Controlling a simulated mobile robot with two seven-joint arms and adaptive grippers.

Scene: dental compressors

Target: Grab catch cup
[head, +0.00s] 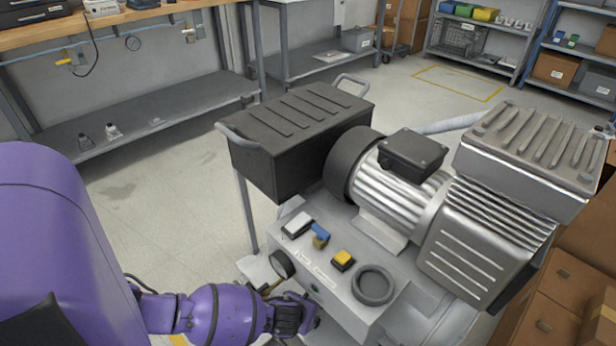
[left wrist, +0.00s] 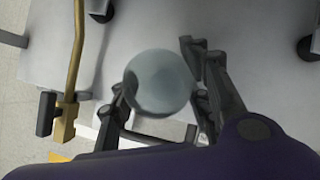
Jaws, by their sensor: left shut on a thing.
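The catch cup (left wrist: 160,82) is a round, grey, see-through bowl in the middle of the left wrist view. My left gripper (left wrist: 160,103) has a dark finger on each side of it and is shut on it. In the head view my left gripper (head: 296,314) is low in the picture, at the front of the compressor's panel, just below the round gauge (head: 283,264). The cup cannot be made out there, behind the hand. My right gripper is not in view.
A brass pipe (left wrist: 74,60) with a black-handled valve is left of the cup. Open floor lies left.

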